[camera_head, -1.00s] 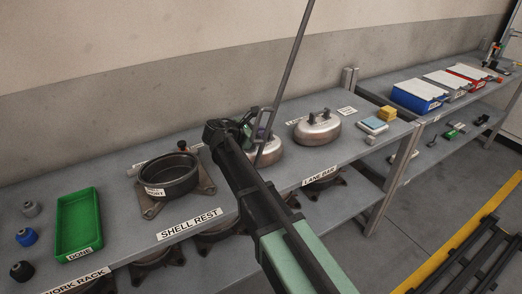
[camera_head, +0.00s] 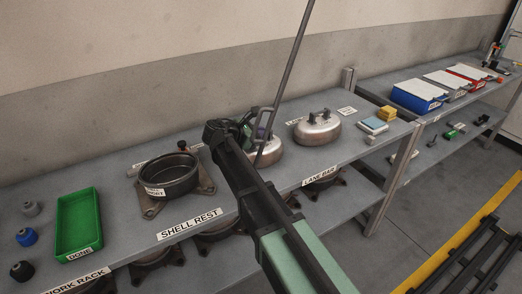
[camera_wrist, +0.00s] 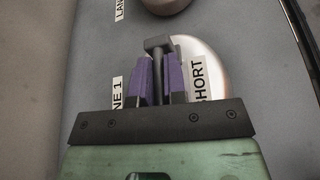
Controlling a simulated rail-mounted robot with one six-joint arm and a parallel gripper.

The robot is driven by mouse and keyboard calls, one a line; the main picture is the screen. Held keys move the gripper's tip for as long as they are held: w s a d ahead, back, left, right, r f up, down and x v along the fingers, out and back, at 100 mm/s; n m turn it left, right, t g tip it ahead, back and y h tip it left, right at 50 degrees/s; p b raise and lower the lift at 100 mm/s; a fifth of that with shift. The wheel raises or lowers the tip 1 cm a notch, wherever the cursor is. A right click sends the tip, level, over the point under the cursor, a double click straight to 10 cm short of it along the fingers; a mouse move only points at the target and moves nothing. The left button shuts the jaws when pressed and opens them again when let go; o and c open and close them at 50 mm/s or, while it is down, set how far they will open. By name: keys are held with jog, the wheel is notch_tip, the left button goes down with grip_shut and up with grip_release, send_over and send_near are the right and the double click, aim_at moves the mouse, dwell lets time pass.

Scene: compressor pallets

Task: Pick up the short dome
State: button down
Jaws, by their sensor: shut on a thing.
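The short dome (camera_wrist: 203,58) is a smooth, pale metal dome with a "SHORT" label, seen in the wrist view under my gripper. In the head view the short dome (camera_head: 270,154) stands on the bench by the lane label, partly hidden behind my arm. My gripper (camera_wrist: 160,75) has purple finger pads, which are shut on the dark handle on top of the dome. In the head view my gripper (camera_head: 258,134) is at the dome's top, mostly covered by my wrist. The dome looks to rest on the bench; any gap below is not visible.
A second metal dome (camera_head: 317,130) with a handle stands close by on the right. A dark round shell (camera_head: 168,178) on a bracket is to the left. A green tray (camera_head: 78,222) and small knobs lie further left. Yellow and blue blocks sit at the right end.

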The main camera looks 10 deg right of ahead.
notch_tip(320, 180, up, 20)
jog(key=p, duration=2)
